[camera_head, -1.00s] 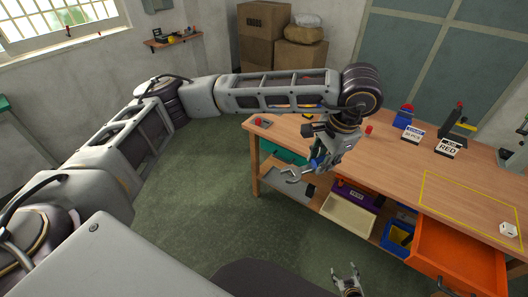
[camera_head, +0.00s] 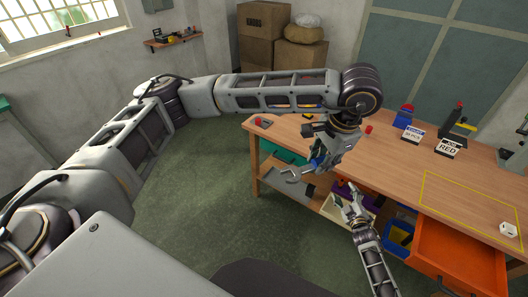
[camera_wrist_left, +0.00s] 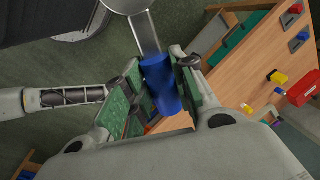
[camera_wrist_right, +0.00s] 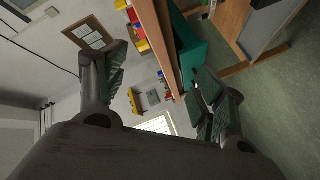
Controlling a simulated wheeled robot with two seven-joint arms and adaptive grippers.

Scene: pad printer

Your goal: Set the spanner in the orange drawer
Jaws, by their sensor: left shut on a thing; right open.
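My left gripper (camera_head: 318,160) is shut on the blue handle of the spanner (camera_head: 293,173), in front of the bench's left part. In the left wrist view the blue handle of the spanner (camera_wrist_left: 161,85) lies between the finger pads, with the grey metal end pointing away. The orange drawer (camera_head: 458,254) is pulled open at the bench's right front; its visible inside looks empty. My right gripper (camera_head: 350,198) is open and empty, below and right of the left gripper, before the lower shelf. In the right wrist view its fingers (camera_wrist_right: 155,85) stand wide apart.
A blue bin (camera_head: 398,240) sits on the lower shelf beside the drawer. A teal drawer (camera_head: 285,153) is at left.

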